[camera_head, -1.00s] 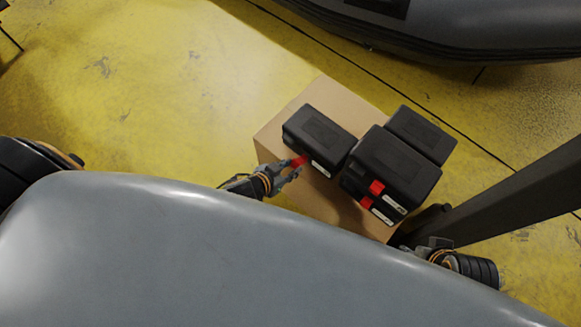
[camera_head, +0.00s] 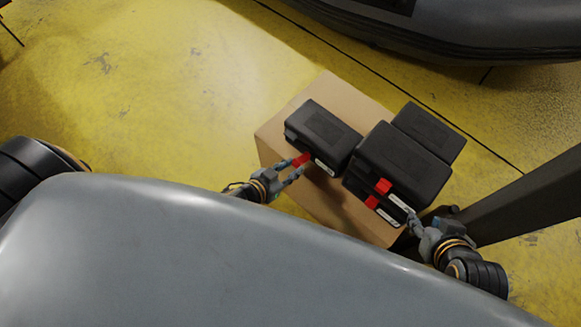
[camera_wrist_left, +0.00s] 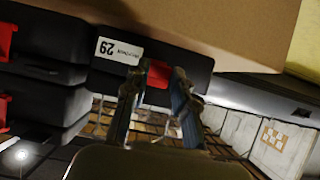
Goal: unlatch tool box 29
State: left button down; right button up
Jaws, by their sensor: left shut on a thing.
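Tool box 29 (camera_head: 322,136) is black and lies on the left part of a cardboard box, with a red latch (camera_head: 301,159) on its front. In the left wrist view its white label (camera_wrist_left: 119,51) reads 29, beside the red latch (camera_wrist_left: 158,75). My left gripper (camera_head: 298,169) is at the box's front, shut on the red latch with a finger on each side of it. My right gripper (camera_head: 412,219) is by the front right corner of the stacked boxes. Its fingers are too small to judge.
Stacked black tool boxes (camera_head: 400,165) with red latches stand right of tool box 29, another black box (camera_head: 430,134) behind them. The cardboard box (camera_head: 325,90) carries them all. A grey inflatable tube (camera_head: 200,245) fills the foreground. Yellow floor is open at left.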

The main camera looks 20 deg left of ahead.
pick_arm(q)
jog(key=shift+w+r, duration=0.1)
jog(key=c, duration=1.1)
grip_release()
jog(key=v, duration=1.2)
